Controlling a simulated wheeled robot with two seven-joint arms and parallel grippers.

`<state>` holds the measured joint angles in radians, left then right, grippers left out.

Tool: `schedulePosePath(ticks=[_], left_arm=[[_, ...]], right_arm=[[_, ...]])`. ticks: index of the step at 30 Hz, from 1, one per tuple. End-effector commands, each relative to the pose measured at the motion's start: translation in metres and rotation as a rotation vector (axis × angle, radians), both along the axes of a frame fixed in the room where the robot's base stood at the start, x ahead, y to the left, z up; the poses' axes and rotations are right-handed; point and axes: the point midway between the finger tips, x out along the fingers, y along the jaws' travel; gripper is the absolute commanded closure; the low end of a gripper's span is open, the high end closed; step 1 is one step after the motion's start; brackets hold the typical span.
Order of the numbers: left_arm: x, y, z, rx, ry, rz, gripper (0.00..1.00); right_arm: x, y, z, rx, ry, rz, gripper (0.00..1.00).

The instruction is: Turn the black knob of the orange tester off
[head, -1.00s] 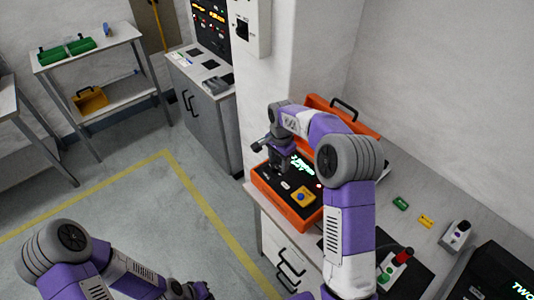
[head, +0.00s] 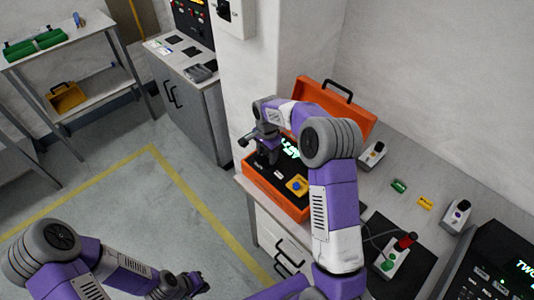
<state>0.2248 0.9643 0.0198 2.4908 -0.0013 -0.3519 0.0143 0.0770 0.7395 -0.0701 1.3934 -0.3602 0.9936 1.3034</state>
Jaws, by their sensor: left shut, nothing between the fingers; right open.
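The orange tester (head: 286,205) is an open orange case on the bench, with its lid (head: 358,117) raised at the back. Its black panel shows a lit green display and a blue button on a yellow square (head: 297,186). My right gripper (head: 264,163) is over the left part of the panel, fingers pointing down, and is open. I cannot make out the black knob; the gripper and wrist cover that part of the panel. Whether the fingers touch anything is not clear. My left gripper (head: 198,283) is shut and empty, low over the floor, away from the tester.
On the bench right of the tester are green (head: 399,186) and yellow (head: 425,203) blocks, small switch boxes (head: 457,214), and a red-topped device on a black mat (head: 412,270). A black console (head: 490,270) stands at the right edge. Floor on the left is open.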

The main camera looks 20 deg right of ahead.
Motion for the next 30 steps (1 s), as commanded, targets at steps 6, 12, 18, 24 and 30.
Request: schedulePosePath(ticks=[6, 12, 18, 24, 30], left_arm=[[0.0001, 0.0000, 0.0001, 0.000, 0.000, 0.000, 1.00], [0.0001, 0.0000, 0.0001, 0.000, 0.000, 0.000, 1.00], [0.0000, 0.0000, 0.0002, 0.000, 0.000, 0.000, 1.00], [0.0000, -0.0001, 0.0021, 0.000, 0.000, 0.000, 1.00], [0.0000, -0.0001, 0.0069, 0.000, 0.000, 0.000, 1.00]], right_arm=[[-0.0001, 0.0000, 0.0001, 0.000, 0.000, 0.000, 0.54], [-0.0001, -0.0001, 0.0002, 0.000, 0.000, 0.000, 0.85], [-0.0001, -0.0001, 0.0003, 0.000, 0.000, 0.002, 1.00], [-0.0002, -0.0002, 0.0006, 0.000, 0.001, 0.036, 1.00], [-0.0004, -0.0003, 0.0009, -0.001, 0.002, 0.139, 1.00]])
